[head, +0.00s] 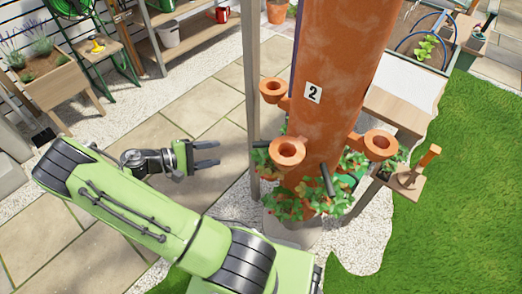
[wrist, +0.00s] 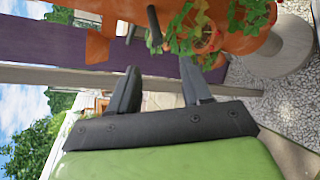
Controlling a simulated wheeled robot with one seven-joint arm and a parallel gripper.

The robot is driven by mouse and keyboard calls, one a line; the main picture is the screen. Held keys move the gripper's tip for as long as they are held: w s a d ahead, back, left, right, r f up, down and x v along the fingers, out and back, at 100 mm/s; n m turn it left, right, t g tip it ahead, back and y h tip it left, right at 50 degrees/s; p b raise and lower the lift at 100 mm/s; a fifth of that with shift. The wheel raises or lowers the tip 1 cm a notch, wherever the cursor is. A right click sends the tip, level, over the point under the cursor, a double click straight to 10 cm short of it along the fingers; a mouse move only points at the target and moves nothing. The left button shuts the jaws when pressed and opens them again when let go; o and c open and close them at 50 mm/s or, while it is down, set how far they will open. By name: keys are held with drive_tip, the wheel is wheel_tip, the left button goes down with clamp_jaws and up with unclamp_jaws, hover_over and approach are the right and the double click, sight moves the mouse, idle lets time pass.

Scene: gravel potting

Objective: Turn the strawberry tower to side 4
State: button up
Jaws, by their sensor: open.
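The strawberry tower (head: 330,100) is a tall terracotta column standing right of centre in the head view, with a white plate marked 2 (head: 313,93) facing me. Cup-shaped pockets stick out from it, and strawberry plants (head: 318,199) grow round its lower part. Black handles (head: 327,180) stick out low on it. In the wrist view a black handle (wrist: 154,27) and the tower's orange lower part (wrist: 245,45) show beyond the fingers. My gripper (head: 218,154) is open and empty, left of the tower and apart from it; its fingers also show in the wrist view (wrist: 160,95).
A grey upright post (head: 251,90) stands between my gripper and the tower. A planter box (head: 50,82) stands at the left. Paving at the left is clear.

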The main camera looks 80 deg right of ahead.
sight(255, 146)
drive_tip(key=shift+g+h, duration=0.4)
drive_tip(key=shift+g, duration=0.1)
drive_tip(key=b+x, duration=0.1)
drive_tip(key=x, duration=0.4)
drive_tip(key=b+x, duration=0.1)
drive_tip(key=x, duration=0.5)
drive_tip(key=b+x, duration=0.1)
drive_tip(key=x, duration=0.5)
drive_tip(key=shift+s+f+b, duration=0.1)
drive_tip(key=shift+f+b, duration=0.3)
drive_tip(key=shift+f, duration=0.05)
clamp_jaws()
